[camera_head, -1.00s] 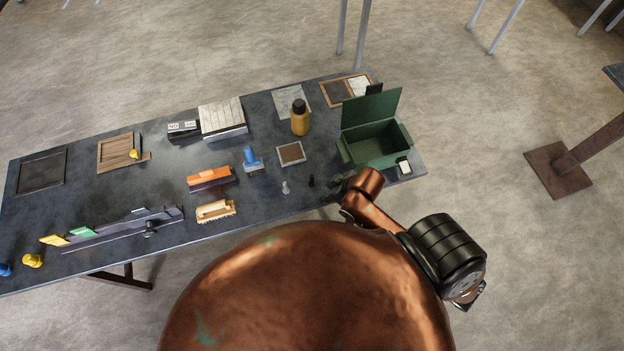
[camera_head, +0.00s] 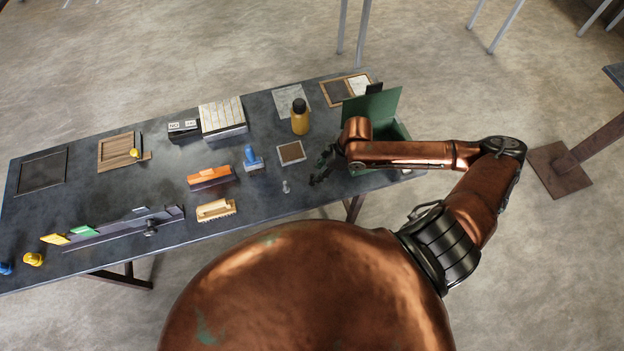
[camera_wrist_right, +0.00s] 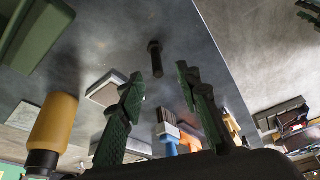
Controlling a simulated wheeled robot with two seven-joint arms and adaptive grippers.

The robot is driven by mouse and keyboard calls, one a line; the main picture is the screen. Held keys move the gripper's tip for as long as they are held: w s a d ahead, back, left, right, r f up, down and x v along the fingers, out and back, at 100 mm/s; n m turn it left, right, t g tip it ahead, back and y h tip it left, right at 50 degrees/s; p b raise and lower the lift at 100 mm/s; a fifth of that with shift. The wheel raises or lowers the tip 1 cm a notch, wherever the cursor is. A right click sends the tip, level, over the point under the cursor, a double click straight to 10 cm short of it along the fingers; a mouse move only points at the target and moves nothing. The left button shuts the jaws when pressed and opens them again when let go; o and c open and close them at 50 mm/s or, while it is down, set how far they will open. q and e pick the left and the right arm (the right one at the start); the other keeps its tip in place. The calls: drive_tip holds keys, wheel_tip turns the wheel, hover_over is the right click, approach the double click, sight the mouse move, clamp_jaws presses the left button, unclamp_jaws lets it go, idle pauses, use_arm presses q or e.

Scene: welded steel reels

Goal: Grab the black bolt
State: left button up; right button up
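The black bolt (camera_wrist_right: 156,60) stands on the dark table in the right wrist view, head up. It appears between and just beyond my right fingertips, apart from both fingers. My right gripper (camera_wrist_right: 159,74) is open with nothing in it. In the head view my right gripper (camera_head: 320,166) hangs over the table near the front edge, and it covers most or all of the black bolt there. My left gripper is not in view.
A silver bolt (camera_head: 286,187) stands left of my right gripper. A green open box (camera_head: 398,131) sits behind my right forearm.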

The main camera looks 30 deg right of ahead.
sight(312, 177)
drive_tip(key=x, duration=0.6)
drive_tip(key=shift+w+f, duration=0.25)
drive_tip(key=shift+c, duration=0.6)
clamp_jaws()
